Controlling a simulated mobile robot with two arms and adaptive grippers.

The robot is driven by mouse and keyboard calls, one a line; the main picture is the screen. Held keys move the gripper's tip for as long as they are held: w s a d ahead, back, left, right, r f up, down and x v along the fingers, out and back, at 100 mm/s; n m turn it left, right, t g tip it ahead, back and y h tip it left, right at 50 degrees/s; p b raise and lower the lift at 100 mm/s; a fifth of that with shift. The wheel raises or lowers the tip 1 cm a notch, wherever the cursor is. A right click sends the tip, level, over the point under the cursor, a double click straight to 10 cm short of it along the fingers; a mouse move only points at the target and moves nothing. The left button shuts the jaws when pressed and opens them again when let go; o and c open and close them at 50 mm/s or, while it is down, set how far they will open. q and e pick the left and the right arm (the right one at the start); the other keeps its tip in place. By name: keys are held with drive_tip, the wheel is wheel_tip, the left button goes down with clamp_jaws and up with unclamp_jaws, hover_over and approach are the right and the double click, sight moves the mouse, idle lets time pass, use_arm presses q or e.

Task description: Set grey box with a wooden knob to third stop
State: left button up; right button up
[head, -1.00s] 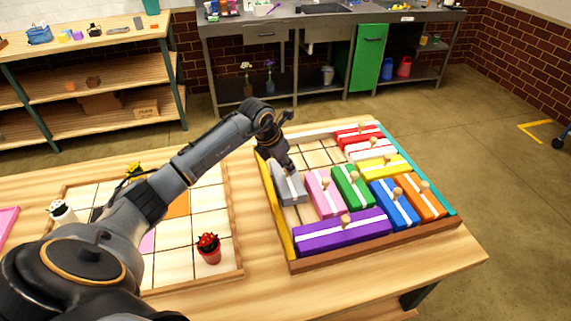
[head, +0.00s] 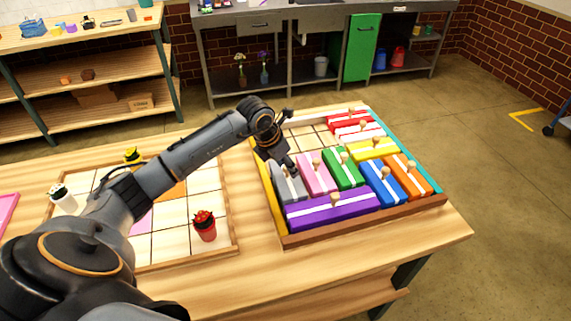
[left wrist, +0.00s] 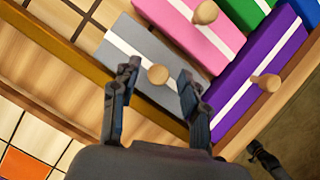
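The grey box (head: 288,187) with a white stripe lies in the left column of the framed tray, beside the yellow strip. Its near end is close against the purple box (head: 335,207); any small gap is hidden. Its round wooden knob (left wrist: 158,75) shows in the left wrist view on the grey box (left wrist: 135,48). My left gripper (left wrist: 159,72) is open, one finger on either side of the knob, with small gaps visible. In the head view my left gripper (head: 287,163) is over the grey box and hides the knob. My right gripper is not recognisable in either view.
The pink box (head: 317,177) is right of the grey box, followed by green, blue and orange boxes. Bare tray cells (head: 305,140) lie behind them. A flowerpot (head: 205,228) stands on the left tray. A dark unidentified part (left wrist: 266,160) shows in the left wrist view.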

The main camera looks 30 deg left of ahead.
use_arm(q)
drive_tip(key=shift+a, duration=0.1)
drive_tip(key=v, duration=1.2)
use_arm(e)
drive_tip(key=shift+s+d, duration=0.3)
drive_tip(key=shift+d, duration=0.15)
